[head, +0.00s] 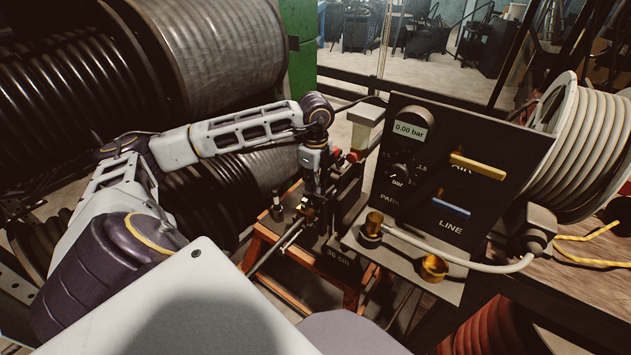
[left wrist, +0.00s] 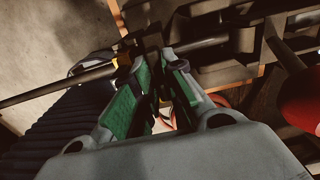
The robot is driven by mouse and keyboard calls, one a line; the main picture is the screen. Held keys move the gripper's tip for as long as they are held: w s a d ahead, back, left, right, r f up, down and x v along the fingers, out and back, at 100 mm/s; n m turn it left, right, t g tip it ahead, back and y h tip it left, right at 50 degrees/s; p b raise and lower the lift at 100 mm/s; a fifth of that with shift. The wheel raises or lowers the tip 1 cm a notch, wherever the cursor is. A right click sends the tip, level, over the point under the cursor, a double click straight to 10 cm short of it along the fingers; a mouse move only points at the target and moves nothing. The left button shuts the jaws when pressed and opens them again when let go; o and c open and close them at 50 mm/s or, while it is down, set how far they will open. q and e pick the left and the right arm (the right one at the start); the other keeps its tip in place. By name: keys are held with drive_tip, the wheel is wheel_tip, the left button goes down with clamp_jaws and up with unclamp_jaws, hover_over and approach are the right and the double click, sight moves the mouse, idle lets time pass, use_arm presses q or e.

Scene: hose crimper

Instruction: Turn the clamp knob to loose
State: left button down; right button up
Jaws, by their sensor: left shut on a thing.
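My left gripper (head: 311,205) points down over the clamp area of the crimper bench, beside a thin metal rod (head: 278,246). In the left wrist view its green-padded fingers (left wrist: 158,78) are close together, closed on a small dark part between the tips. This appears to be the clamp knob, mostly hidden by the fingers, so its pointer or setting cannot be read. The rod also shows in the left wrist view (left wrist: 60,86), crossing by the fingertips. My right gripper is in neither view.
A black panel (head: 420,215) to the right reads 0.00 bar, with a dial (head: 400,172), a yellow AIR handle (head: 478,166) and a blue LINE handle (head: 451,208). Brass fittings (head: 434,267) and a pale hose (head: 455,257) stand in front. Large hose reels (head: 225,50) crowd the left.

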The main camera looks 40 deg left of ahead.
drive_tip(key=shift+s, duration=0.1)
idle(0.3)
use_arm(q)
drive_tip(key=c, duration=1.5)
unclamp_jaws()
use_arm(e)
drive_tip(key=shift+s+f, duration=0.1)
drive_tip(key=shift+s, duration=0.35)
use_arm(q)
drive_tip(key=shift+r, duration=6)
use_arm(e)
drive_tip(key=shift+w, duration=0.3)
use_arm(q)
drive_tip(key=shift+r, duration=0.1)
